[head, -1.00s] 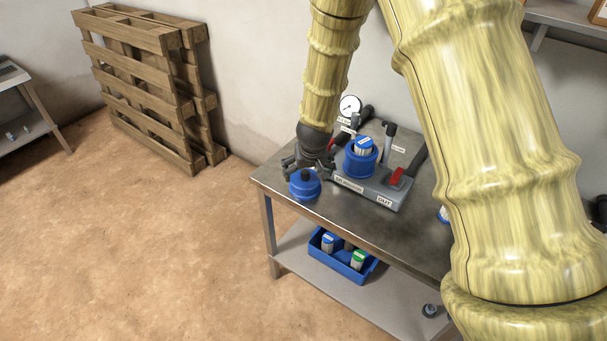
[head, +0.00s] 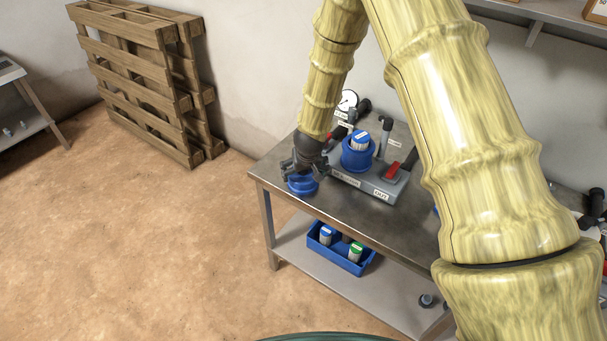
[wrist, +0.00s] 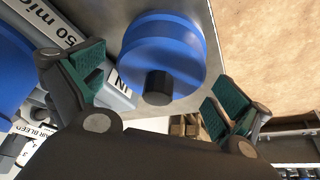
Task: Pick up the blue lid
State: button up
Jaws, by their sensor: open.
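The blue lid (head: 302,184) is round with a dark knob on top. It sits on the metal table near its left front corner. In the wrist view the lid (wrist: 162,48) lies between and beyond the two fingers, its dark knob pointing toward the camera. My gripper (head: 300,168) is above the lid in the head view and partly hides it. In the wrist view my gripper (wrist: 155,90) is open, with green-padded fingers on either side and a gap between the pads and the lid.
A grey manifold (head: 370,180) with a blue filter housing (head: 358,155), a cartridge in it and a red-handled valve (head: 391,171) stands right of the lid. A blue bin (head: 340,250) with cartridges is on the lower shelf. Pallets (head: 145,85) lean on the wall.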

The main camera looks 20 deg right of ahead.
aim_at(303, 174)
jog(key=shift+p+x, duration=0.5)
jog(key=shift+x, duration=1.3)
jog(key=shift+a, duration=0.1)
jog(key=c, duration=0.8)
jog(key=shift+c, duration=0.4)
jog(key=shift+r, duration=0.15)
